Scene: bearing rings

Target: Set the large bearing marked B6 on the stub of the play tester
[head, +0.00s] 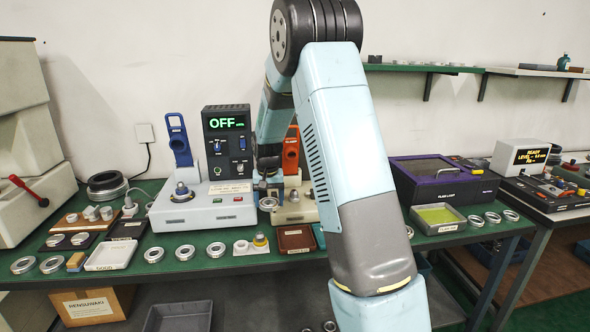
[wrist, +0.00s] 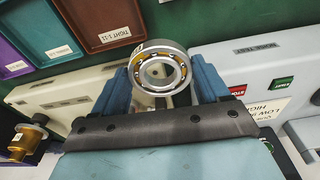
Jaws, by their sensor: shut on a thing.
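My gripper (head: 268,186) is shut on a steel bearing (head: 268,203), held above the bench between the two testing machines. In the wrist view the bearing (wrist: 160,70) sits between my blue fingertips, its ring face and balls showing; no B6 mark is readable. A white machine (head: 205,207) with an OFF display (head: 226,123), a blue lever (head: 178,138) and a stub (head: 181,190) stands left of my gripper. A beige machine (head: 300,212) with an orange lever (head: 291,150) stands just right, partly behind my arm. I cannot tell by label which is the play tester.
Several loose bearings (head: 185,252) lie along the front of the green bench. A white tray (head: 110,255) is at left, a brown tray (head: 296,239) below the beige machine. A purple-topped box (head: 440,172) and a yellow-green tray (head: 438,217) stand at right.

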